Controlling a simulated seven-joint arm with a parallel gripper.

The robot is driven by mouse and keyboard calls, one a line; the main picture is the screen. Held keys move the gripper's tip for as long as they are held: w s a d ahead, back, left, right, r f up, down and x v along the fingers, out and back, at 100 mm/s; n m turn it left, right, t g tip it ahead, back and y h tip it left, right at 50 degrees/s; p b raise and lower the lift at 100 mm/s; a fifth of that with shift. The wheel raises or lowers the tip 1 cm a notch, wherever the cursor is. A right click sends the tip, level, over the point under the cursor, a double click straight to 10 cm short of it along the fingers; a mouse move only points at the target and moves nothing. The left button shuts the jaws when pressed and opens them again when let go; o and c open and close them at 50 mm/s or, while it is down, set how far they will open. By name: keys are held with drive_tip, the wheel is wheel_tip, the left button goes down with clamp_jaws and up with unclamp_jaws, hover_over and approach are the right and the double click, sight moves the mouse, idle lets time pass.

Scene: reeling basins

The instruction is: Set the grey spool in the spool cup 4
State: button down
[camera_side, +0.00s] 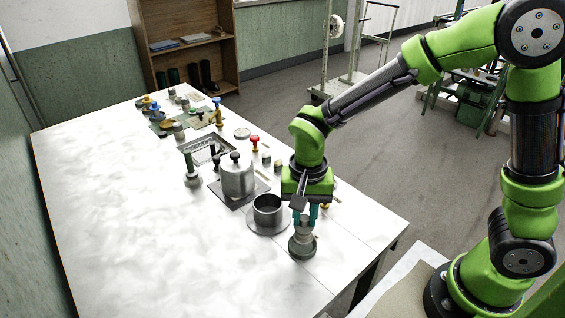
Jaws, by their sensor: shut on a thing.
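My gripper (304,217) has teal fingers and points down near the table's front right. Its fingers are shut on a grey spool (303,228), which stands roughly upright between them. Directly below is a round, dark grey-green base (302,248) on the table; it looks like a spool cup. The spool's lower end meets or overlaps this base in the picture. I cannot tell whether it is seated inside or just above. No cup number is readable.
An open metal pot (268,211) stands close left of my gripper, with a lidded metal canister (237,177) behind it. A green-topped spool (189,163) stands further left. Red (255,142) and blue (217,112) pieces stand further back. The white table (130,240) is clear at the left front.

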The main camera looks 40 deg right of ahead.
drive_tip(key=shift+f, duration=0.75)
idle(0.4)
drive_tip(key=shift+f, duration=0.3)
drive_tip(key=shift+f, duration=0.35)
idle(0.9)
drive_tip(key=c, duration=0.9)
unclamp_jaws()
drive_tip(key=shift+o, duration=0.5)
drive_tip(key=o, duration=0.4)
drive_tip(key=shift+r, duration=3.5)
